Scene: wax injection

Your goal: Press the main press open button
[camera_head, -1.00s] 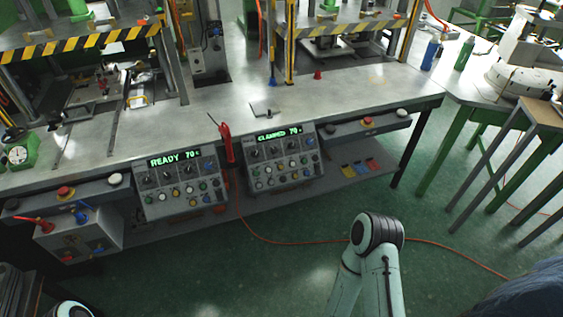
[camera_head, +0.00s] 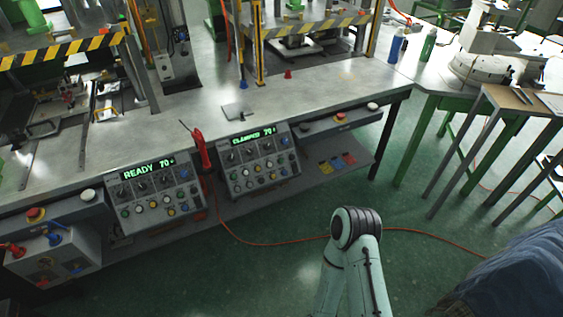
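Two control panels hang at the front edge of the metal workbench. The left panel (camera_head: 157,195) has a green display reading "READY 70" above rows of knobs and coloured buttons. The right panel (camera_head: 258,162) reads "CLAMPED 70" and has a similar layout. I cannot read the button labels, so I cannot tell which one is the main press open button. One of my arms shows at the bottom middle, below and apart from the panels. Neither of my grippers is in view.
A red tool (camera_head: 201,148) stands between the panels. A red button (camera_head: 35,214) is at the bench's left, above a grey box (camera_head: 52,258). An orange cable (camera_head: 262,242) lies on the green floor. A brown-topped stand (camera_head: 512,100) is at the right.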

